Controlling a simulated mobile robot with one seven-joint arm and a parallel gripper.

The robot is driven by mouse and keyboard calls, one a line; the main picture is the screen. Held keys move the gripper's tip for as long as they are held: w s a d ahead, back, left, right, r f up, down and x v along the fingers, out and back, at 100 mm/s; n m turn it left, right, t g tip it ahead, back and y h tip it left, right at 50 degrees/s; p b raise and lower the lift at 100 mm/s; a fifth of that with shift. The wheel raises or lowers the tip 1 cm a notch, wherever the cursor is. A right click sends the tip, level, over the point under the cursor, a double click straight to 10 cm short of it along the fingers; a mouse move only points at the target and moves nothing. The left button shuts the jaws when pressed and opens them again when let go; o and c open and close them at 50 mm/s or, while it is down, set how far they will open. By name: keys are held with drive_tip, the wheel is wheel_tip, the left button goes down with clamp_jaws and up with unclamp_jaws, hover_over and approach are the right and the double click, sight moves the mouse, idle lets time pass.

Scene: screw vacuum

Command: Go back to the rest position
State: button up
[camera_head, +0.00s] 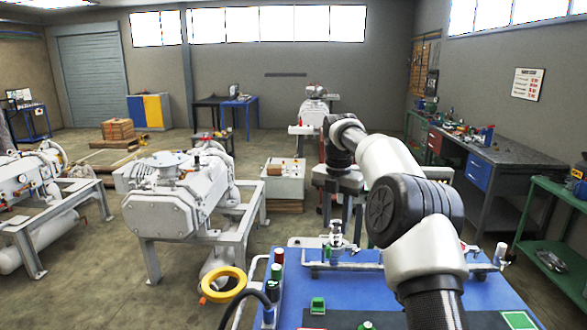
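My arm rises from the bottom right of the head view and bends forward and left over the blue worktop (375,290). Its dark far end (340,155) hangs above the back of the worktop. The fingers of my gripper cannot be made out there, so I cannot tell whether they are open or shut, or hold anything. A small upright metal and green fitting (335,238) stands below that end, by a metal rail (355,266) along the worktop's back edge.
Red, white and green knobs (276,270) line the worktop's left edge, beside a yellow ring (223,285). A white pump machine (175,200) on a frame stands at left. A workbench (495,165) and green shelf (555,230) stand at right. Open floor lies farther back.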

drive_tip(key=s+r+m+t, duration=0.2)
drive_tip(key=s+r+m, duration=1.1)
drive_tip(key=s, duration=0.4)
drive_tip(key=s+d+f+m+t, duration=0.1)
drive_tip(key=s+f+m, duration=0.2)
drive_tip(key=s+m, duration=0.5)
drive_tip(key=s+d+f+m+t, duration=0.1)
drive_tip(key=s+f+m, duration=0.3)
drive_tip(key=s+m, duration=0.4)
drive_tip(key=s+t, duration=0.1)
drive_tip(key=s, duration=0.6)
drive_tip(key=shift+s+d, duration=0.3)
